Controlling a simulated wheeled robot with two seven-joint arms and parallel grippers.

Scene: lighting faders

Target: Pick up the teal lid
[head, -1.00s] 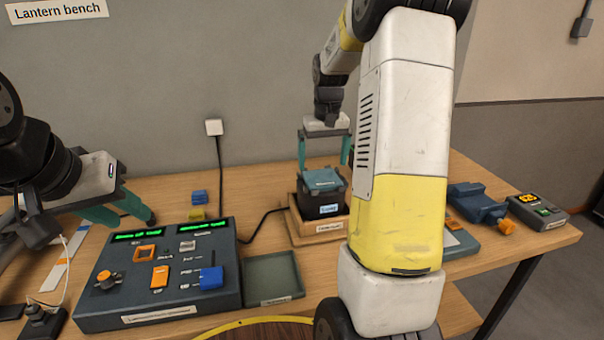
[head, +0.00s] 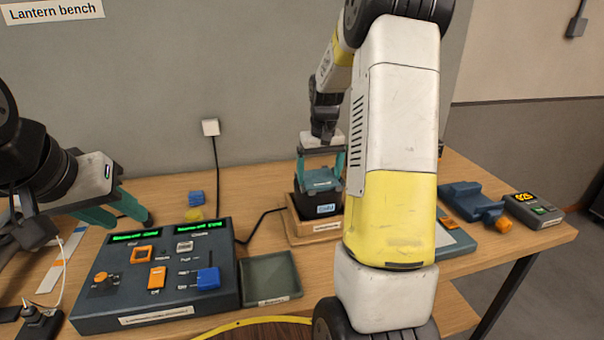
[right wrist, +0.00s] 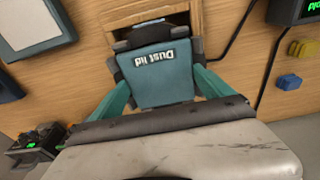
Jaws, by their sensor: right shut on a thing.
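The teal lid (head: 320,181) sits on top of a dark box (head: 318,205) on the wooden stand. It also shows in the right wrist view (right wrist: 158,78), with "Dust lid" printed on it upside down. My right gripper (head: 321,174) is lowered over the lid, with its teal fingers shut on the lid's two sides. In the right wrist view the fingers (right wrist: 164,88) reach to both side edges of the lid. My left gripper (head: 135,212) hangs at the left over the bench, its two fingers apart and nothing seen between them.
The stand (head: 300,232) is on the wooden bench. A control console (head: 140,300) with several knobs and faders is at the front left. A green tray (head: 268,278) lies between console and stand. Blue and yellow blocks (head: 196,197) sit behind the console. A grey device (head: 532,210) is at the right.

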